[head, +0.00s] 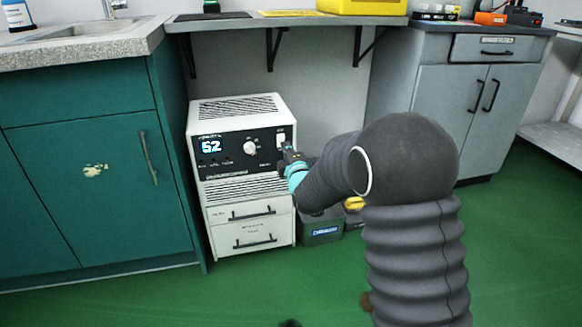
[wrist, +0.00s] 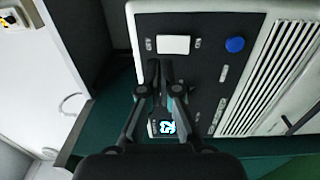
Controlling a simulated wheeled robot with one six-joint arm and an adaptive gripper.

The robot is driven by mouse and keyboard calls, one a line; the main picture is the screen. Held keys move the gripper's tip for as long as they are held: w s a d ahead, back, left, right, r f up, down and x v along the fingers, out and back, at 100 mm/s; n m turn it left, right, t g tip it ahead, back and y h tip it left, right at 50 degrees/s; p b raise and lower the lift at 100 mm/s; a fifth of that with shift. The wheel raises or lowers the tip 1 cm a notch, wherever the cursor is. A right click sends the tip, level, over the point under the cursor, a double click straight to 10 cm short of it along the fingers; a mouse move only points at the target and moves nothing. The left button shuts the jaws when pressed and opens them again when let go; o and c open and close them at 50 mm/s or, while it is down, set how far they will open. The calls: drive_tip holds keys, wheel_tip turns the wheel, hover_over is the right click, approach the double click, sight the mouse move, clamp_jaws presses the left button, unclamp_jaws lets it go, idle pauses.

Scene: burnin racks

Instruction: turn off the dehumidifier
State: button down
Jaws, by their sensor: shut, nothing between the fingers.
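The dehumidifier (head: 240,108) is a white cabinet with a black control panel, standing on the floor under a shelf. A pale round knob (head: 250,148) is mid-panel. A white rectangular switch (head: 281,139) sits at the panel's right end; it shows in the wrist view (wrist: 173,45) next to a blue round button (wrist: 235,45). My gripper (head: 286,151) is shut and empty in front of the panel's right end. Its fingertips (wrist: 160,66) appear just below the switch in the wrist view; contact cannot be told.
A teal cabinet (head: 90,190) with a sink stands left of the dehumidifier. A grey cabinet (head: 440,95) stands to the right. A dark bin (head: 321,231) is on the floor beside the dehumidifier. The shelf (head: 290,20) overhangs it. Green floor in front is mostly clear.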

drive_tip(key=r+v, duration=0.1)
drive_tip(key=v, duration=0.7)
drive_tip(key=shift+s+d+r, duration=0.2)
drive_tip(key=shift+s, duration=0.1)
drive_tip(key=s+d+f+m+g+h, duration=0.1)
drive_tip(key=s+f+m+g+h, duration=0.15)
drive_tip(key=f+m+g, duration=0.6)
drive_tip(key=s+d+f+m+g+h+p, duration=0.1)
drive_tip(key=s+d+f+m, duration=0.25)
drive_tip(key=s, duration=0.45)
drive_tip(key=s+d+r+m+g+h+p, duration=0.1)
drive_tip(key=s+d+r+m+g+p, duration=0.1)
drive_tip(key=s+d+r, duration=0.3)
drive_tip(key=s+d+r+m+g+p, duration=0.1)
drive_tip(key=s+d+r+m, duration=0.15)
drive_tip(key=s, duration=0.45)
drive_tip(key=s+d+r+m+g+h+p, duration=0.1)
drive_tip(key=s+d+r+m+g+p, duration=0.1)
drive_tip(key=s+d+r+m, duration=0.3)
drive_tip(key=s+d+r+t+p, duration=0.2)
drive_tip(key=s+d+r+p, duration=0.2)
drive_tip(key=s+r, duration=0.5)
drive_tip(key=shift+r+t, duration=0.35)
drive_tip(key=shift+r, duration=0.6)
